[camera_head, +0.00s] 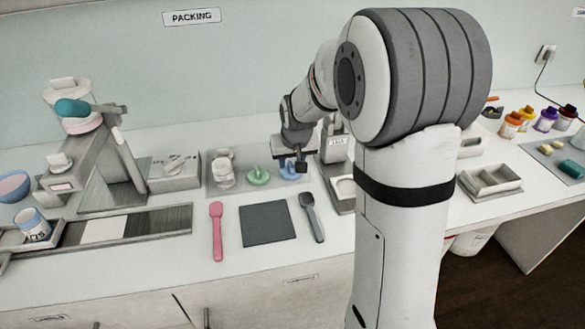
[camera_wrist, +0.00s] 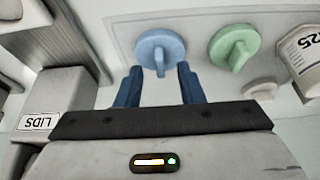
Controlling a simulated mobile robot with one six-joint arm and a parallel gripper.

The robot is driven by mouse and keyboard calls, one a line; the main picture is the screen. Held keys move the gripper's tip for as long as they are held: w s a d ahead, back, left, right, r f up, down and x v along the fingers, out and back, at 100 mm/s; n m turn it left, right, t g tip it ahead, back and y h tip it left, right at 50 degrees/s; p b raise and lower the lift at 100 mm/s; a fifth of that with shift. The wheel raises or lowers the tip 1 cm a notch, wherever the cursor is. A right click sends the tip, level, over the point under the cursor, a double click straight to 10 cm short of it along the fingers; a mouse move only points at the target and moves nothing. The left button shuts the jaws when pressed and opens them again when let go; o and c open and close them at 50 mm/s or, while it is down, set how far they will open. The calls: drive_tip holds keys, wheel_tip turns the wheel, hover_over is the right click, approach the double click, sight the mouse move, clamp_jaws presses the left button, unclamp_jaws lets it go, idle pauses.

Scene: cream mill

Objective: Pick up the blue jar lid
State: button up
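The blue jar lid (camera_wrist: 156,42) is a round disc with a raised grip bar, seen at the upper middle of the wrist view. In the head view the blue lid (camera_head: 293,174) is partly hidden below my gripper (camera_head: 291,161), on a grey tray (camera_head: 228,191). In the wrist view my gripper (camera_wrist: 159,69) is open, its two blue fingers apart. The lid and its bar show in line with the gap between the fingertips. I cannot tell whether the fingers touch it. Nothing is held.
A green lid (camera_wrist: 226,41) lies right of the blue one in the wrist view, with a white jar (camera_wrist: 302,60) beyond it. A grey block (camera_wrist: 68,92) and a "LIDS" label (camera_wrist: 39,121) are at left. A pink spoon (camera_head: 216,228) and dark mat (camera_head: 267,222) lie in front of the tray.

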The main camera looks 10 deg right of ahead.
drive_tip(key=shift+w+f, duration=0.25)
drive_tip(key=shift+f, duration=0.35)
drive_tip(key=shift+c, duration=0.5)
clamp_jaws()
